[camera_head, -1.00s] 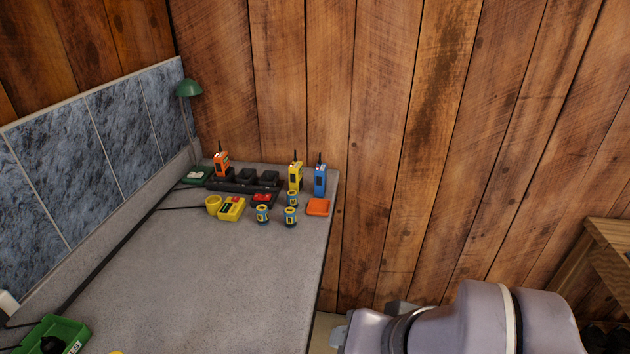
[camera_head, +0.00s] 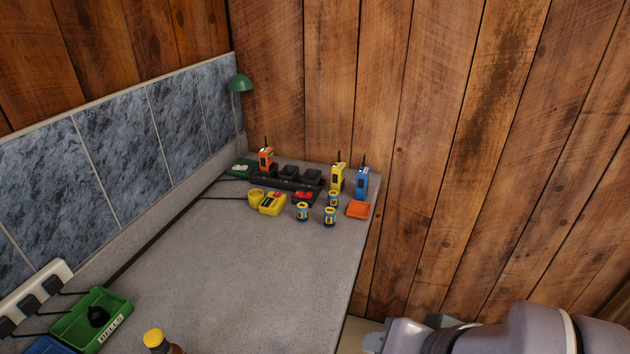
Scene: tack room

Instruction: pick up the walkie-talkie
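Three walkie-talkies stand upright at the far end of the grey counter (camera_head: 270,255). The orange walkie-talkie (camera_head: 266,161) stands at the left end of a black charger rack (camera_head: 285,183). The yellow walkie-talkie (camera_head: 337,178) stands near the rack's right end; I cannot tell if it is seated in it. The blue walkie-talkie (camera_head: 361,184) stands farther right, by the counter's right edge. My arm shows at the lower right, beyond the counter's right edge and far from the walkie-talkies.
Several small blue-and-yellow cylinders (camera_head: 302,212), a yellow box (camera_head: 272,203), a yellow cup (camera_head: 255,198) and an orange tray (camera_head: 358,210) sit before the rack. A green bin (camera_head: 92,320), power strip (camera_head: 35,293) and yellow-capped bottle (camera_head: 155,340) are near left. The counter's middle is clear.

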